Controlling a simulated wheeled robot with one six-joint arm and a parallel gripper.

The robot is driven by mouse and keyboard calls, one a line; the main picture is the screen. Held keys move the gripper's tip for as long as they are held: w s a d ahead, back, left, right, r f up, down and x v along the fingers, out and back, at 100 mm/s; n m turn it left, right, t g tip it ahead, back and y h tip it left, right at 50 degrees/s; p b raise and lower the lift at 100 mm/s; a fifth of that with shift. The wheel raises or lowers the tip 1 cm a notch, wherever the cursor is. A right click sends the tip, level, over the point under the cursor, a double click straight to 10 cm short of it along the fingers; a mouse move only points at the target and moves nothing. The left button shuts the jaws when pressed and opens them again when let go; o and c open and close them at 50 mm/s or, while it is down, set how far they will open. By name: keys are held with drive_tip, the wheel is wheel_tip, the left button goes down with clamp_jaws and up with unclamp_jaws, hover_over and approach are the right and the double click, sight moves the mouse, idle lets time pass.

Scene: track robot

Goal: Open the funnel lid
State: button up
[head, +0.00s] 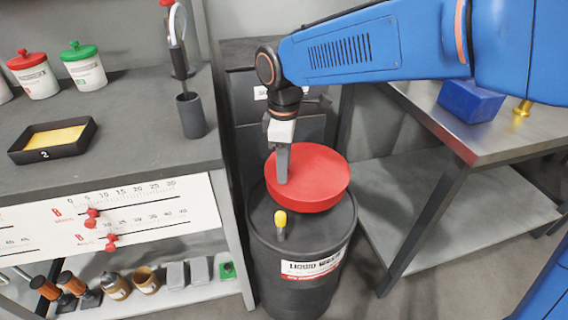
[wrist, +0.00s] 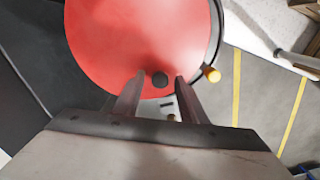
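The funnel lid (head: 318,178) is a round red disc lying on top of a black drum (head: 290,255) labelled as liquid waste. It looks closed and fills the upper part of the wrist view (wrist: 135,40). A small dark round knob (wrist: 160,79) shows near the lid's edge. My gripper (head: 282,181) points down at the left part of the lid. In the wrist view, my gripper's fingers (wrist: 158,82) are apart, with the knob between their tips and gaps on both sides. Whether the fingertips touch the lid cannot be told.
A yellow-tipped valve or cap (head: 280,218) stands on the drum top beside the lid. A grey bench (head: 110,130) with jars, a black tray and a stand is close on the left. A metal table (head: 500,135) with a blue block (head: 470,101) is on the right.

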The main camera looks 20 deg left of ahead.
sight(305, 173)
clamp_jaws()
drive_tip(key=shift+r, duration=0.15)
drive_tip(key=shift+w+d+r+y, duration=0.2)
drive_tip(key=shift+r+y, duration=0.1)
drive_tip(key=shift+r, duration=0.2)
drive_tip(key=w+d+r+g+y, duration=0.7)
drive_tip(key=d+r+y, duration=0.4)
drive_tip(key=d, duration=0.3)
drive_tip(key=shift+w+r, duration=0.7)
drive_tip(key=shift+r, duration=0.05)
